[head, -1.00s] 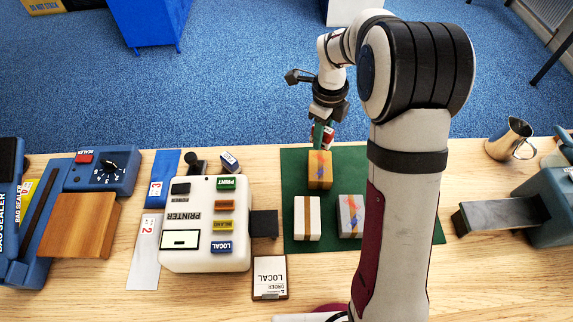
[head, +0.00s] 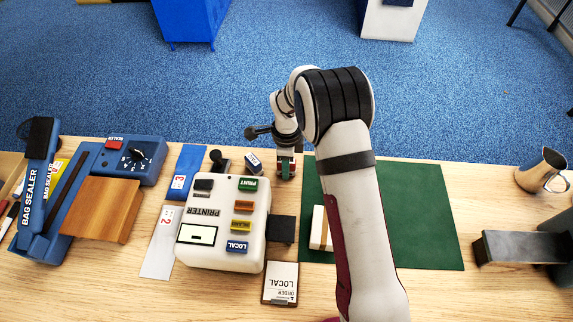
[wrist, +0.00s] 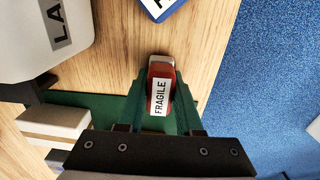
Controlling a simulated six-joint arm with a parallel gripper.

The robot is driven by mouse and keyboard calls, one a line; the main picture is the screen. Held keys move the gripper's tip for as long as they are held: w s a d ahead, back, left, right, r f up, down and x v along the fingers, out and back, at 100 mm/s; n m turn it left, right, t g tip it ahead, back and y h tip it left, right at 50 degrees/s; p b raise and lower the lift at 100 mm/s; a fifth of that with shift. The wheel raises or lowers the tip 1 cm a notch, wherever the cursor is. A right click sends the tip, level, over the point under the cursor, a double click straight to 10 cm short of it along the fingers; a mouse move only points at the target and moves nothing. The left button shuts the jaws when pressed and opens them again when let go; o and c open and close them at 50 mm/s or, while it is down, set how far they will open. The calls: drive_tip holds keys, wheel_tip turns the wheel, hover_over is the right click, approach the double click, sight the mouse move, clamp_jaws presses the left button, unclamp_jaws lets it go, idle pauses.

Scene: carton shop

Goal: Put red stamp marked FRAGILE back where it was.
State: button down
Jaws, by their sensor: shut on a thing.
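The red stamp (wrist: 161,88) with a white FRAGILE label is between the green fingers of my gripper (wrist: 160,105) in the wrist view. The jaws are shut on it. In the head view my gripper (head: 286,170) points down near the back edge of the table, just left of the green mat (head: 425,215). A blue stamp (head: 253,162) with a white label stands close to its left, and a black-handled stamp (head: 219,161) stands further left. I cannot tell whether the red stamp touches the table.
The white printer (head: 222,225) with coloured buttons stands at front left of my gripper. A white carton (head: 319,230) is on the mat, partly behind my arm. A bag sealer (head: 85,190) is at left, and a metal jug (head: 543,170) at right. The mat's right part is clear.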

drive_tip(key=shift+f, duration=0.25)
drive_tip(key=c, duration=0.6)
unclamp_jaws()
wheel_tip(320, 180, up, 12)
drive_tip(key=shift+d+r, duration=0.1)
drive_tip(key=shift+r, duration=0.1)
drive_tip(key=s+d+r+n, duration=0.4)
drive_tip(key=s+d+r, duration=0.2)
drive_tip(key=s+r, duration=0.25)
drive_tip(key=s+d+n, duration=0.1)
drive_tip(key=s+n, duration=0.1)
drive_tip(key=s, duration=0.5)
drive_tip(key=s+d+n+y, duration=0.1)
drive_tip(key=s+d+n, duration=0.1)
drive_tip(key=s, duration=0.5)
drive_tip(key=s+d+n, duration=0.1)
drive_tip(key=s+n, duration=0.3)
drive_tip(key=s, duration=0.4)
drive_tip(key=shift+s+d+r+y, duration=0.1)
drive_tip(key=shift+d+r+y, duration=0.2)
drive_tip(key=shift+y, duration=0.1)
